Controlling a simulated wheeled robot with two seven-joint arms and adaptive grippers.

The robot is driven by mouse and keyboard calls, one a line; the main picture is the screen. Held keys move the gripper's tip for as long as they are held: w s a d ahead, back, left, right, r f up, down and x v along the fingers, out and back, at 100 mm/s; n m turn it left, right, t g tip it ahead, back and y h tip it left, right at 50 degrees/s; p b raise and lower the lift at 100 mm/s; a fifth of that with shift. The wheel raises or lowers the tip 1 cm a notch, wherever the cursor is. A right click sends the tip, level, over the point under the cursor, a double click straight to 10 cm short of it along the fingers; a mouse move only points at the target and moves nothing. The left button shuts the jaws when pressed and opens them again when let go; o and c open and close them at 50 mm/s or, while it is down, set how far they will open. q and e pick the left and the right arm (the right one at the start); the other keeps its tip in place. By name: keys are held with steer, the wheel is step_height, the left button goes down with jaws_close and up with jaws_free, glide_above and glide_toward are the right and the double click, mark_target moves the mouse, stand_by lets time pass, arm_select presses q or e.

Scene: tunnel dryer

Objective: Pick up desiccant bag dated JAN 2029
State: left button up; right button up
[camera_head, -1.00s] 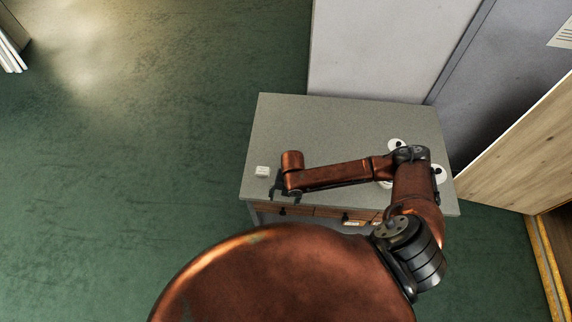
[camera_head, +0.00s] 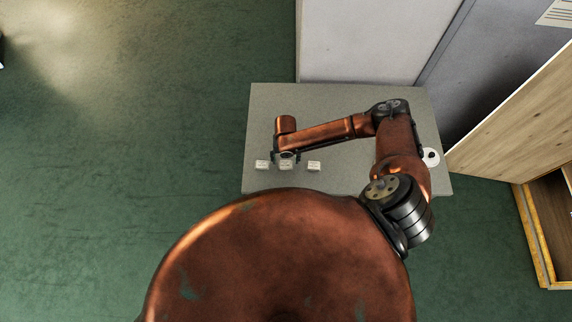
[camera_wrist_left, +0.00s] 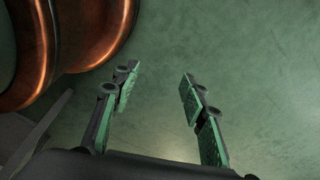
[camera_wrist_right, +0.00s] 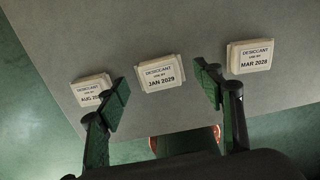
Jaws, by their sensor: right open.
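The desiccant bag dated JAN 2029 (camera_wrist_right: 161,77) is a small pale packet on the grey table. It lies between two like bags, one marked AUG (camera_wrist_right: 91,90) on the left and one marked MAR 2028 (camera_wrist_right: 249,56) on the right. My right gripper (camera_wrist_right: 162,84) is open and empty, its fingers spread either side of the JAN 2029 bag in the picture, apart from it. In the head view the middle bag (camera_head: 286,166) shows just below my right wrist; its print is unreadable there. My left gripper (camera_wrist_left: 160,74) is open and empty over green floor, away from the table.
The grey table (camera_head: 350,180) has bare room around the bags. A white round item (camera_head: 431,157) stands near its right edge, partly behind my arm. A pale panel (camera_head: 370,40) is behind the table, and a wooden cabinet (camera_head: 520,130) stands to the right.

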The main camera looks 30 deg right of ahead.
steer(key=shift+w+f, duration=0.3)
steer(key=shift+f, duration=0.3)
steer(key=shift+w+f, duration=0.3)
steer(key=shift+f, duration=0.3)
steer(key=shift+s+d+f, duration=0.1)
steer(key=shift+s, duration=0.25)
steer(key=shift+s+r, duration=0.15)
steer(key=shift+r, duration=0.1)
steer(key=shift+c, duration=0.8)
steer(key=shift+w+f, duration=0.1)
steer(key=shift+w, duration=0.1)
steer(key=shift+c, duration=0.8)
steer(key=shift+w, duration=0.1)
steer(key=shift+c, duration=0.7)
steer(key=c, duration=0.3)
arm_select(q)
steer(key=shift+w+d+r, duration=0.1)
steer(key=shift+w+r, duration=0.05)
steer(key=shift+w, duration=0.4)
arm_select(e)
steer(key=c, duration=0.5)
